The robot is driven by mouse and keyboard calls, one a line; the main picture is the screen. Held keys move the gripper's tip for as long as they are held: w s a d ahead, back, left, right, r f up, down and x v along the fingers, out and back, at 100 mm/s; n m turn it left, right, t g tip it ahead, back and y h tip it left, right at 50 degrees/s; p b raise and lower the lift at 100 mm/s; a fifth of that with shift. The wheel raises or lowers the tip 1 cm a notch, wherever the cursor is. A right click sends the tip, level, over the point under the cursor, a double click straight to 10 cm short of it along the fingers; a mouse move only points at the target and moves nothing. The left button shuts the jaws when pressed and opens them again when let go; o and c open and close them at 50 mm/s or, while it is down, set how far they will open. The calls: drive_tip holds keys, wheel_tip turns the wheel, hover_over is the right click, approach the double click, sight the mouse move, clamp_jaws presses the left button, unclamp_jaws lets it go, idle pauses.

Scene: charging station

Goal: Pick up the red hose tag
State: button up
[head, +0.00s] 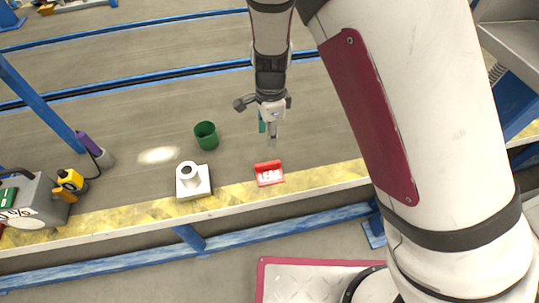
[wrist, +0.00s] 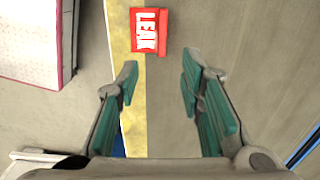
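The red hose tag (head: 269,173) is a small red piece with white letters reading "LEAK". It lies at the edge of the yellow strip on the bench in the head view. In the wrist view the tag (wrist: 148,33) is at the top, ahead of the fingertips and a little left of the middle between them. My gripper (head: 268,135) points down beyond the tag in the head view, apart from it. In the wrist view its two teal-padded fingers (wrist: 158,72) are spread wide with nothing between them.
A yellow tape measure (head: 70,180) and a grey device (head: 35,205) sit far left. The bench's yellow front edge (head: 330,174) runs close by the tag.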

sight(267, 163)
drive_tip(key=f+b, duration=0.1)
drive_tip(key=f, duration=0.4)
drive_tip(key=f+b, duration=0.2)
drive_tip(key=f, duration=0.3)
drive_tip(key=f+b, duration=0.1)
drive_tip(key=f, duration=0.4)
drive_tip(key=shift+w+a+f+b, duration=0.25)
drive_tip(key=shift+a+f+b, duration=0.05)
drive_tip(key=shift+a+f, duration=0.1)
drive_tip(key=shift+d, duration=0.1)
clamp_jaws()
